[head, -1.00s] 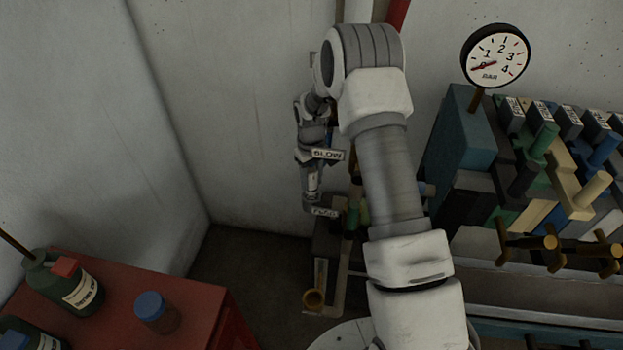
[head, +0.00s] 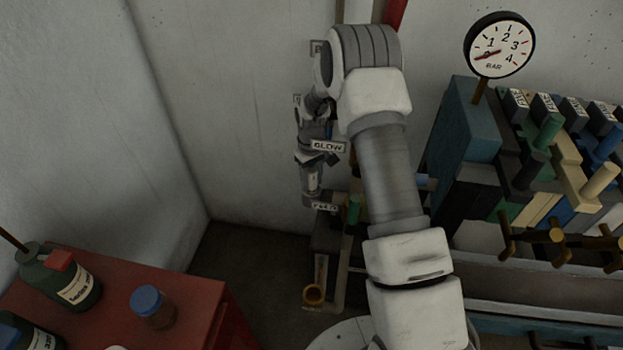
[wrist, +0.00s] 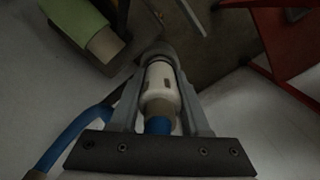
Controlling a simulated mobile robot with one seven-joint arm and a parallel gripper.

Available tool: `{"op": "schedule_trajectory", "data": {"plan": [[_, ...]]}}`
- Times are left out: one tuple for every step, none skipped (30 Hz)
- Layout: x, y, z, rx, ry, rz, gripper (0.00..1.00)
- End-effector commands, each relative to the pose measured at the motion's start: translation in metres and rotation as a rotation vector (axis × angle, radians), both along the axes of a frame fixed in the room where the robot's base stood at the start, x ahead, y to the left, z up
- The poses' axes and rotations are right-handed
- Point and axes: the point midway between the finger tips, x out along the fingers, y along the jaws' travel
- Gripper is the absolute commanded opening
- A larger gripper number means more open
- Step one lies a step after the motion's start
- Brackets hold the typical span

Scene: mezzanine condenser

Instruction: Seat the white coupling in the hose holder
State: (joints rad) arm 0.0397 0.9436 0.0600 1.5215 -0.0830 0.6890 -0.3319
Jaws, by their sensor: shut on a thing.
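The white coupling (wrist: 160,83) is between the two fingers of my gripper (wrist: 165,75) in the wrist view, and the fingers are shut on it. A blue hose (wrist: 157,125) runs from its near end, and a blue length (wrist: 72,140) curves away to the left. A dark grey round part (wrist: 157,50) sits at the coupling's far end; I cannot tell whether it is the hose holder or whether the coupling is inside it.
Labels reading BLOW (head: 328,146) and FEED (head: 325,206) show by the wall. Right of my arm stand a pressure gauge (head: 499,45) and a bank of coloured levers (head: 560,150). A red cabinet (head: 205,300) with bottles and a blue-capped jar (head: 152,307) stands at left.

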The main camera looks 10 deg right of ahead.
Motion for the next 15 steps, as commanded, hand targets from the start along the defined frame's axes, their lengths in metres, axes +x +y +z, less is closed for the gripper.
{"op": "schedule_trajectory", "data": {"plan": [[0.0005,0.0,-0.0018,-0.001,-0.001,0.0,0.0],[0.0005,0.0,-0.0025,-0.001,-0.001,0.0,0.0],[0.0005,0.0,-0.0035,-0.001,-0.001,0.0,0.0],[0.0005,0.0,-0.0042,-0.001,-0.001,0.0,0.0],[0.0005,0.0,-0.0049,-0.001,-0.001,0.0,0.0],[0.0006,-0.0001,-0.0042,-0.001,-0.001,0.0,0.5],[0.0006,0.0,-0.0038,-0.001,-0.001,0.0,0.55],[0.0005,0.0,-0.0038,-0.001,-0.001,0.0,0.61],[0.0005,0.0,-0.0038,-0.001,-0.001,0.0,0.68],[0.0004,0.0,-0.0038,-0.001,-0.001,0.0,0.73],[0.0004,0.0,-0.0039,0.0,-0.001,0.0,0.79],[0.0004,0.0,-0.0039,0.0,-0.001,0.0,0.81],[0.0003,0.0,-0.004,0.0,-0.001,0.0,0.81],[0.0003,0.0,-0.004,0.0,-0.001,0.0,0.81],[0.0002,0.0,-0.0041,0.0,0.0,0.0,0.81]]}}
